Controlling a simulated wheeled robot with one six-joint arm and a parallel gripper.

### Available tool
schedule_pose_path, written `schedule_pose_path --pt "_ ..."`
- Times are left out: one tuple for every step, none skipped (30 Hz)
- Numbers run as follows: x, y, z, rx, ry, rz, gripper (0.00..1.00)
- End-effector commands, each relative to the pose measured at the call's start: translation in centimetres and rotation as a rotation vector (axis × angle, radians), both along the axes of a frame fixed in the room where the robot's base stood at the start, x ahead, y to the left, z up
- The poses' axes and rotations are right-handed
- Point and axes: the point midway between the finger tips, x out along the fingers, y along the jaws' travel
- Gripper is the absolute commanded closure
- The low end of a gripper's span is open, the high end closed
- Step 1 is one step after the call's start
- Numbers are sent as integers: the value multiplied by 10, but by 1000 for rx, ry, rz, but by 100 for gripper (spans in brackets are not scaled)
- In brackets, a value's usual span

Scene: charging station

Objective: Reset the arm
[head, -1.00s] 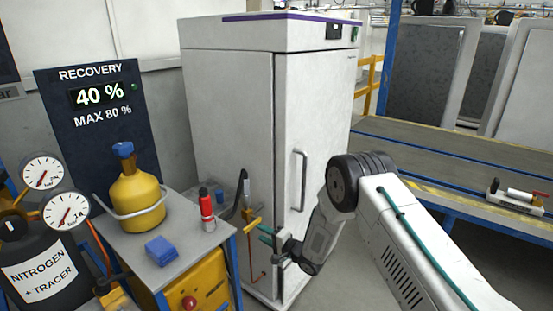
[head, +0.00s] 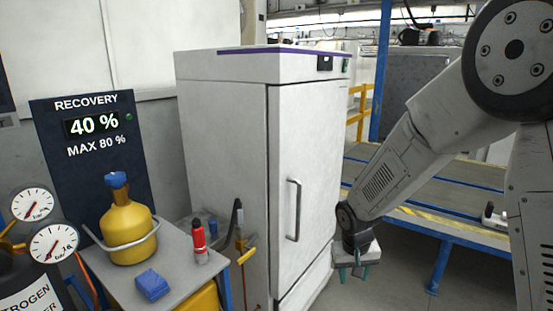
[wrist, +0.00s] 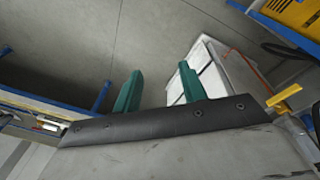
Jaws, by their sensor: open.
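My gripper (head: 358,271) hangs at the end of my arm in the head view, in front of the lower right of the white cabinet. Its green fingers point down and nothing is between them. In the wrist view the two green fingers (wrist: 158,92) stand apart with bare grey floor beyond them. The gripper is open and appears apart from the cabinet.
The white cabinet (head: 222,135) has a vertical door handle (head: 294,210). Left of it a table (head: 190,279) carries a yellow cylinder (head: 129,232), a red bottle (head: 199,238) and a blue block (head: 152,285). A blue-framed conveyor (head: 440,229) is at the right. Open floor lies between.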

Motion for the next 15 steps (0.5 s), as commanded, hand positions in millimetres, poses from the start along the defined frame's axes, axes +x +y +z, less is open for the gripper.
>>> schedule_pose_path --pt "-20 -9 23 -9 29 6 58" --pt "-33 -13 35 -13 51 12 58" --pt "-50 -19 50 -18 81 20 58" --pt "-63 -23 60 -19 102 25 58" --pt "-76 -27 71 -18 123 30 58" --pt "-94 -31 84 -18 149 37 58" --pt "-107 -34 94 -14 165 42 58" --pt "-120 -36 102 -10 182 46 58" --pt "-137 -40 114 -4 201 52 58" --pt "-150 -42 122 1 214 55 58" --pt "-163 -44 130 8 225 58 58" --pt "-179 -46 140 16 237 62 58" --pt "-192 -47 146 24 244 64 58" --pt "-203 -49 153 32 249 65 58" --pt "-219 -50 161 42 252 65 58"
